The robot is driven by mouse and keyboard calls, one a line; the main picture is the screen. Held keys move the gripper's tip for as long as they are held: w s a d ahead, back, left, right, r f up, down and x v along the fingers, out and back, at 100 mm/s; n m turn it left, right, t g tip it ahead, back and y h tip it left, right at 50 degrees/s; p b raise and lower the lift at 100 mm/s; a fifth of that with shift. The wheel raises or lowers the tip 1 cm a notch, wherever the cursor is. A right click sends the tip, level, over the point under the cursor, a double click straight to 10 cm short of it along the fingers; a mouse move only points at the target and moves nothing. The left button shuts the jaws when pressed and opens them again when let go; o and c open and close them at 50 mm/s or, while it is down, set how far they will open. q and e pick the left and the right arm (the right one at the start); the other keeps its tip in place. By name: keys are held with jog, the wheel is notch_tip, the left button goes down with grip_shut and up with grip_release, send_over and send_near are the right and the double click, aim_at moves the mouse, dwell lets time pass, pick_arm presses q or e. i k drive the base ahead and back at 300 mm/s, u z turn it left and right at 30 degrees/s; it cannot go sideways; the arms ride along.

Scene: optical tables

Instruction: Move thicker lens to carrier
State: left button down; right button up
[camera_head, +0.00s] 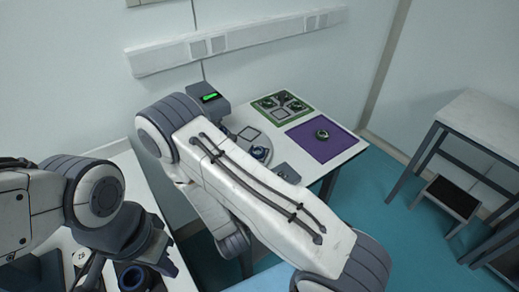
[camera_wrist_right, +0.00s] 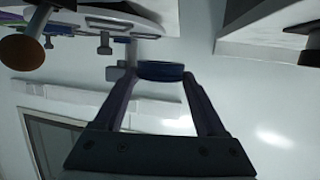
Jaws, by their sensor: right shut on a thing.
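In the right wrist view my right gripper (camera_wrist_right: 160,74) is shut on a dark blue round piece (camera_wrist_right: 160,69), seen edge-on, which looks like a mounted lens. Its thickness is hard to judge. In the head view the right gripper is hidden. A ringed lens (camera_head: 322,134) lies on the purple mat (camera_head: 307,146) on the far table. Another dark round piece (camera_head: 260,153) sits beside my right arm, partly hidden by it. A green-edged tray (camera_head: 262,103) with several dark round pieces may be the carrier.
A device with a green display (camera_head: 210,97) stands at the back of the far table. A dark blue cylinder (camera_head: 133,278) is on the near left table.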

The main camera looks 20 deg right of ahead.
aim_at(280, 115)
jog(key=z, duration=0.05)
jog(key=k, duration=0.35)
jog(key=z, duration=2.65)
jog(key=i, duration=1.15)
jog(key=u, duration=2.45)
